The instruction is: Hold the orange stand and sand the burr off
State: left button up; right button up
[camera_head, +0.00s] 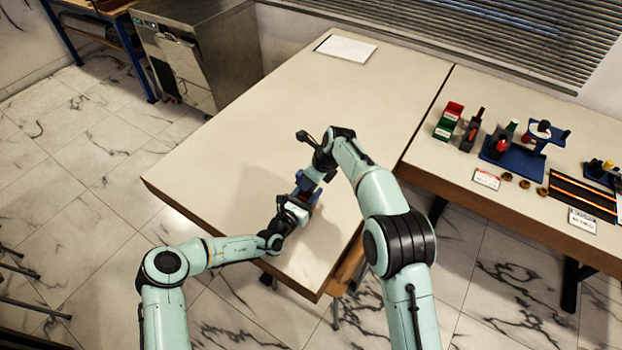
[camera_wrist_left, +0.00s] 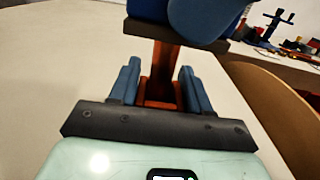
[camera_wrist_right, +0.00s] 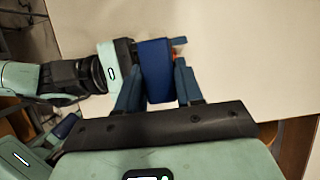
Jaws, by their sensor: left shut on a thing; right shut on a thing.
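The orange stand (camera_wrist_left: 162,78) is between the blue fingers of my left gripper (camera_wrist_left: 165,88), which is shut on its upright post. A small part of it shows in the right wrist view (camera_wrist_right: 179,41). My right gripper (camera_wrist_right: 156,85) is shut on a blue sanding block (camera_wrist_right: 156,70). In the left wrist view the block, with a dark underside (camera_wrist_left: 180,34), is over the top of the stand; I cannot tell whether they touch. The burr is hidden. In the head view both grippers meet near the table's front edge, the right one (camera_head: 308,183) above the left one (camera_head: 297,208).
The pale table (camera_head: 250,110) is mostly bare, with a white sheet (camera_head: 345,48) at its back. A second table on the right holds a red and green bin (camera_head: 448,120), a blue fixture (camera_head: 515,150), brass rings (camera_head: 507,176) and a dark striped mat (camera_head: 582,195).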

jog(key=shift+w+a+r, duration=0.25)
jog(key=shift+a+r, duration=0.2)
jog(key=shift+r, duration=0.05)
jog(key=shift+w+a+r, duration=0.2)
jog(key=shift+a+r, duration=0.1)
jog(key=shift+r, duration=0.35)
jog(key=shift+w+a+r, duration=0.15)
jog(key=shift+a+r, duration=0.1)
jog(key=shift+r, duration=0.35)
jog(key=shift+w+a+r, duration=0.2)
jog(key=shift+a+r, duration=0.1)
jog(key=shift+r, duration=0.35)
jog(key=shift+s+d+r, duration=0.1)
jog(key=shift+s+d, duration=0.15)
jog(key=shift+d, duration=0.25)
jog(key=shift+s+d+r, duration=0.1)
jog(key=shift+s+d, duration=0.15)
jog(key=shift+d, duration=0.2)
jog(key=shift+s+d+f, duration=0.15)
jog(key=shift+s+d, duration=0.2)
jog(key=shift+f, duration=1.85)
jog(key=shift+f, duration=0.65)
jog(key=shift+a, duration=0.1)
